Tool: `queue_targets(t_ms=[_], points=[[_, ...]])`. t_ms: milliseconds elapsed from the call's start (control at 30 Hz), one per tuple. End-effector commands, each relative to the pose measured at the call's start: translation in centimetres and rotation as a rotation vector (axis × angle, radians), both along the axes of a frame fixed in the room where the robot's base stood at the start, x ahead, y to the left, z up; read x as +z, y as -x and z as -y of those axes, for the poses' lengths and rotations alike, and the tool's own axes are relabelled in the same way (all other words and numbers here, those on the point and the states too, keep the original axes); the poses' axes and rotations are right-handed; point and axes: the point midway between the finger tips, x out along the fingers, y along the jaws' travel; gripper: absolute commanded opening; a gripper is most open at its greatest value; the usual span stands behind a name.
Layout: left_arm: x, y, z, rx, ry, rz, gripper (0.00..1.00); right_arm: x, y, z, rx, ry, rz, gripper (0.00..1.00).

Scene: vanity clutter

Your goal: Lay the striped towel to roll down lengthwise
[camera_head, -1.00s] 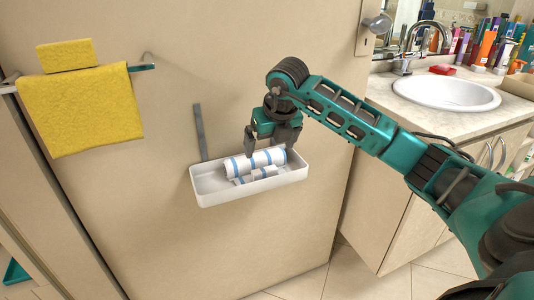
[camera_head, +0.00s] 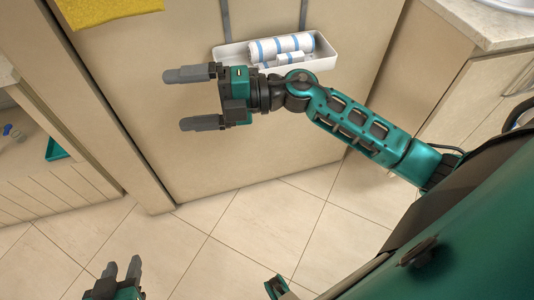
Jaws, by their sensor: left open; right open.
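A rolled white towel with blue stripes (camera_head: 280,47) lies lengthwise in the white wall tray (camera_head: 325,63) on the door. A smaller striped piece (camera_head: 289,58) sits in front of it in the tray, partly hidden by the tray's front wall. My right gripper (camera_head: 181,100) is open and empty, its fingers pointing left, below and to the left of the tray. My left gripper (camera_head: 122,270) is open and empty at the bottom left, over the floor; its arm is out of view.
A yellow cloth (camera_head: 105,8) hangs at the top left. The beige door panel (camera_head: 175,160) stands behind my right arm. A counter and cabinet (camera_head: 470,80) are at the right. A shelf unit with a teal bin (camera_head: 57,150) is at the left. The tiled floor (camera_head: 240,235) is clear.

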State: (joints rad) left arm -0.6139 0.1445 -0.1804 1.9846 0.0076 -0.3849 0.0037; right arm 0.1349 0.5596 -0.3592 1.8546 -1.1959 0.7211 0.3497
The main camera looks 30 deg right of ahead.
Motion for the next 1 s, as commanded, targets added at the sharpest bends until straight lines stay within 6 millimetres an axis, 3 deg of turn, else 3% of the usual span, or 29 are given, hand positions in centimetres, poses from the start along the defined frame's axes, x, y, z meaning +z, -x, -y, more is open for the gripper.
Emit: queue_targets(t_ms=[167, 267, 367, 500, 600, 700, 833, 1000], points=[[0.0, 0.0, 0.0, 0.0, 0.0, 0.0, 0.43, -1.2, -0.1, 1.7, -0.294, -0.405, -0.246, 1.0], [0.0, 0.0, 0.0, 0.0, 0.0, 0.0, 0.43, -3.9, 0.1, 3.8, -0.489, -0.574, -0.427, 1.0], [0.0, 0.0, 0.0, 0.0, 0.0, 0.0, 0.43, -8.2, 1.3, 6.0, -0.691, -0.702, -0.642, 1.0], [0.0, 0.0, 0.0, 0.0, 0.0, 0.0, 0.43, -15.1, 5.1, 8.0, -0.942, -0.808, -0.963, 1.0], [0.0, 0.0, 0.0, -0.001, 0.001, 0.0, 0.43, -18.9, 8.4, 8.3, -1.064, -0.84, -1.157, 1.0], [0.0, 0.0, 0.0, -0.001, 0.001, 0.0, 0.43, -21.3, 10.9, 8.2, -1.139, -0.851, -1.295, 1.0], [0.0, 0.0, 0.0, -0.001, 0.001, 0.0, 0.43, -22.6, 12.5, 8.0, -1.177, -0.855, -1.379, 1.0], [0.0, 0.0, 0.0, -0.001, 0.001, 0.0, 0.43, -22.7, 12.6, 7.9, -1.179, -0.855, -1.388, 1.0]])
